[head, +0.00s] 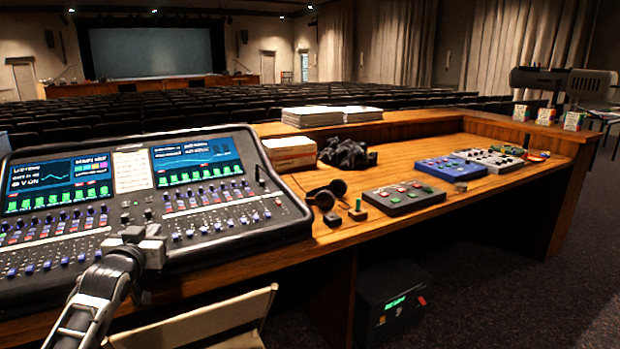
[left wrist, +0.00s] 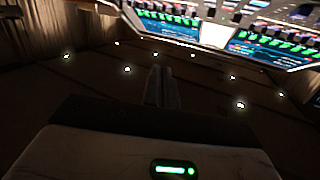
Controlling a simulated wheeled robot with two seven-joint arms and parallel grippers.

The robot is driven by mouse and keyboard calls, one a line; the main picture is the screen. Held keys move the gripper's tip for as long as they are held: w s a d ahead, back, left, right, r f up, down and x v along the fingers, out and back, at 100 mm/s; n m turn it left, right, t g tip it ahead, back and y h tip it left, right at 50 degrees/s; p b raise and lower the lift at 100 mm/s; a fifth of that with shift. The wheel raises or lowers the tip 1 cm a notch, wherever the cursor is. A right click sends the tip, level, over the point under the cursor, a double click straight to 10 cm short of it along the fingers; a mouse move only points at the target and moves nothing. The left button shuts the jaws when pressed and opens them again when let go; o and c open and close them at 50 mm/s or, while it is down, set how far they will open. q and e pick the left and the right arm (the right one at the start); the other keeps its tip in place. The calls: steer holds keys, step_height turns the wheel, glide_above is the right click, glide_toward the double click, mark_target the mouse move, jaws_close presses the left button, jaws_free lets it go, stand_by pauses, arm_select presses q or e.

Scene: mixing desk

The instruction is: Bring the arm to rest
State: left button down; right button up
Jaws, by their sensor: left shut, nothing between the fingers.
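My left gripper (head: 146,240) is in front of the large mixing console (head: 290,219), over its lower fader area in the head view. It is shut and empty. In the left wrist view its closed fingers (left wrist: 160,88) point away from the camera, and the console's lit screens (left wrist: 262,48) show at the upper right. My left arm comes in from the bottom left of the head view. My right gripper is in neither view.
The wooden desk (head: 400,160) carries headphones (head: 326,194), a grey button box (head: 404,198), a blue box (head: 446,168) and paper stacks (head: 312,117). A chair back (head: 200,322) stands close below the arm. A dark unit (head: 390,300) sits under the desk. Carpet (head: 510,285) is clear at right.

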arm_select(q)
steer(key=s+d+f+m+g+h, duration=0.1)
steer(key=s+d+f+m+g, duration=0.1)
steer(key=s+d+f, duration=0.5)
steer(key=s+d+f+m+g+h, duration=0.1)
steer(key=s+d+f+m, duration=0.15)
steer(key=s+f, duration=0.85)
steer(key=s+d+f+g, duration=0.1)
steer(key=s+d+f, duration=0.2)
steer(key=s, duration=0.3)
steer(key=s+d+f+n+g+h, duration=0.1)
steer(key=s+d+f, duration=0.1)
steer(key=s, duration=0.5)
steer(key=s+d+f+g+h, duration=0.1)
steer(key=s+d+f, duration=0.2)
steer(key=s, duration=0.4)
steer(key=shift+s+d+f+n+g, duration=0.25)
steer(key=shift+d+f+n+g, duration=0.15)
steer(key=shift+d, duration=0.45)
